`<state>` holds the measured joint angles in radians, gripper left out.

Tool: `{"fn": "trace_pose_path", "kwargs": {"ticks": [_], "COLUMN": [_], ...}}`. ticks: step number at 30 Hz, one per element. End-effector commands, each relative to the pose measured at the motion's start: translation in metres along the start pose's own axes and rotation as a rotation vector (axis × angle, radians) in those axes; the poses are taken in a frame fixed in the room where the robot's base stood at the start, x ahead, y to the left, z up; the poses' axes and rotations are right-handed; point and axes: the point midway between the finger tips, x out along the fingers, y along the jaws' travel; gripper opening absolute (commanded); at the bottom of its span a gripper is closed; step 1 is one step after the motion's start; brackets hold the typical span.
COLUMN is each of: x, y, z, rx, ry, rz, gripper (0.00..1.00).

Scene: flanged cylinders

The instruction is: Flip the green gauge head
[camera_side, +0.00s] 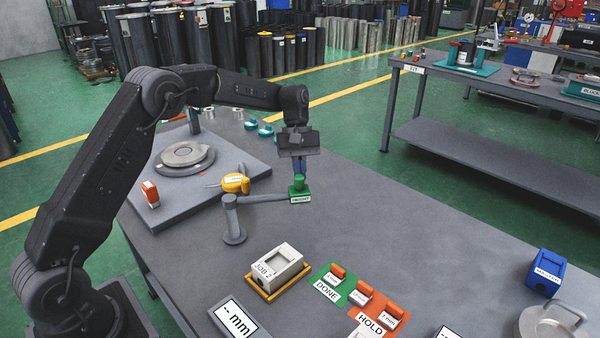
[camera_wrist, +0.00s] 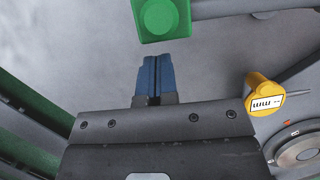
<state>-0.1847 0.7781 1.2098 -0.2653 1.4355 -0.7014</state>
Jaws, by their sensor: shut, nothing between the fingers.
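The green gauge head (camera_side: 299,194) sits at the end of a grey swing arm (camera_side: 262,199) on a post. It has a round knob on top and a white label on its front. In the wrist view the green gauge head (camera_wrist: 161,16) is at the top, cut off by the frame edge. My gripper (camera_side: 299,172) points down, close above or behind the head in the side view. Its blue fingers (camera_wrist: 154,60) are together and empty, just short of the head in the wrist view. Whether they touch it I cannot tell.
A yellow gauge (camera_side: 236,183) lies beside the swing arm, near a plate with a round flange (camera_side: 184,158). An orange block (camera_side: 151,194) stands at that plate's edge. The JOB 2 box (camera_side: 281,266), DONE mat (camera_side: 328,287) and HOLD mat (camera_side: 376,318) are nearer the camera.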

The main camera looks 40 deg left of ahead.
Motion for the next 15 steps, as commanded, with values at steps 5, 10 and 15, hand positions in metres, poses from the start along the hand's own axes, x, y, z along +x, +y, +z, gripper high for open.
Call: {"fn": "trace_pose_path", "kwargs": {"ticks": [5, 10, 15], "x": [0.0027, 0.0029, 0.0028], "y": [-0.0004, -0.0003, -0.0003], "z": [0.0075, 0.0079, 0.0079], "rx": [0.0, -0.001, 0.0], "ry": [-0.001, -0.001, -0.001], "rz": [0.0, 0.001, 0.0], "gripper": [0.0, 0.0, 0.0]}}
